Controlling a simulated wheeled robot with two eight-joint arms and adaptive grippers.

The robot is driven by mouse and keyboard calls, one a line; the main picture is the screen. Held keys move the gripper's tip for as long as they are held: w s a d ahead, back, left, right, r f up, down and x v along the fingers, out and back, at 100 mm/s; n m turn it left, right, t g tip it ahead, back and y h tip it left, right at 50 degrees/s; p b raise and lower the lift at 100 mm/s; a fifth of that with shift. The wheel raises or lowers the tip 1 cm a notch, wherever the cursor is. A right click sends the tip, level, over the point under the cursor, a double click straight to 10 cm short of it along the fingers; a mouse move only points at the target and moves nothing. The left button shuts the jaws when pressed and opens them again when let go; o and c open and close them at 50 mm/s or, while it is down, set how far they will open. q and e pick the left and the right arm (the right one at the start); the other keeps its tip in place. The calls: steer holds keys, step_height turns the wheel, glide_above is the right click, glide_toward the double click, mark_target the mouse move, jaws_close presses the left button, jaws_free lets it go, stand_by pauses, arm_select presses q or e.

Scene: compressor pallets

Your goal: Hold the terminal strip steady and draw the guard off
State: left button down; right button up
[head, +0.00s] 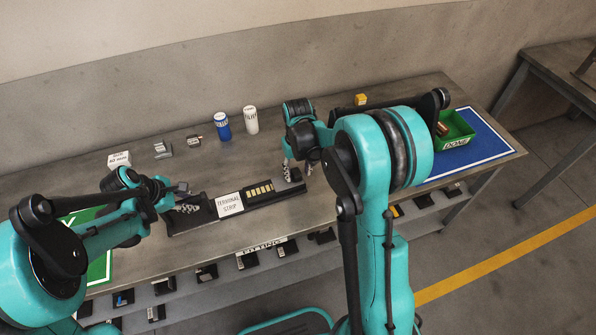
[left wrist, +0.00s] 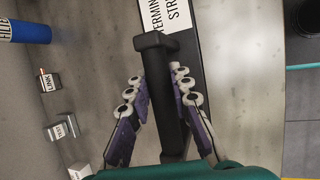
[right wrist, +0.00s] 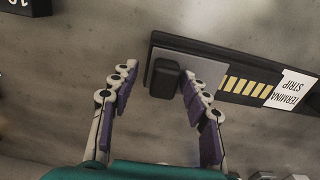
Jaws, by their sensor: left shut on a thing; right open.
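The terminal strip (head: 262,202) is a long dark board on the workbench with a white label and a row of yellow contacts. My left gripper (head: 186,200) is shut on the black handle (left wrist: 165,90) at the strip's left end. The guard (right wrist: 204,69) is a grey plate with a black knob (right wrist: 165,78), at the strip's right end, next to the visible contacts. My right gripper (right wrist: 158,76) is open there, with its fingers on either side of the knob. In the head view my right gripper (head: 297,174) partly hides the guard.
Blue (head: 222,126) and white (head: 251,119) cans and small labelled parts stand behind the strip. A green bin (head: 456,131) marked DONE stands on a blue mat (head: 492,150) at right. Small black trays (head: 247,260) line a shelf below the bench's front edge.

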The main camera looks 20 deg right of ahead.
step_height(320, 180, up, 12)
stand_by(0.4)
steer(key=shift+f, duration=0.1)
stand_by(0.7)
arm_select(q)
steer(key=c, duration=1.3)
jaws_free()
steer(key=shift+w, duration=0.1)
steer(key=v, duration=1.2)
steer(key=s+m+t+y, duration=0.1)
steer(key=s+m, duration=0.4)
steer(key=m, duration=0.1)
steer(key=s+r+m+t+y, duration=0.1)
steer(key=s+m+y, duration=0.1)
steer(key=s+m, duration=0.3)
steer(key=s+r+m+t+y, duration=0.1)
steer(key=s+m+t, duration=0.1)
steer(key=s+m, duration=0.3)
steer(key=shift+s+d+r+m, duration=0.15)
steer(key=shift+s+m, duration=0.25)
steer(key=shift+m, duration=0.5)
arm_select(e)
steer(key=s+a+r+t, duration=0.1)
steer(key=s+t, duration=0.2)
steer(key=s, duration=0.7)
steer(key=s+a+r+t, duration=0.1)
steer(key=s+t, duration=0.3)
steer(key=s, duration=0.6)
steer(key=shift+a+r, duration=0.2)
steer(key=shift+r, duration=0.05)
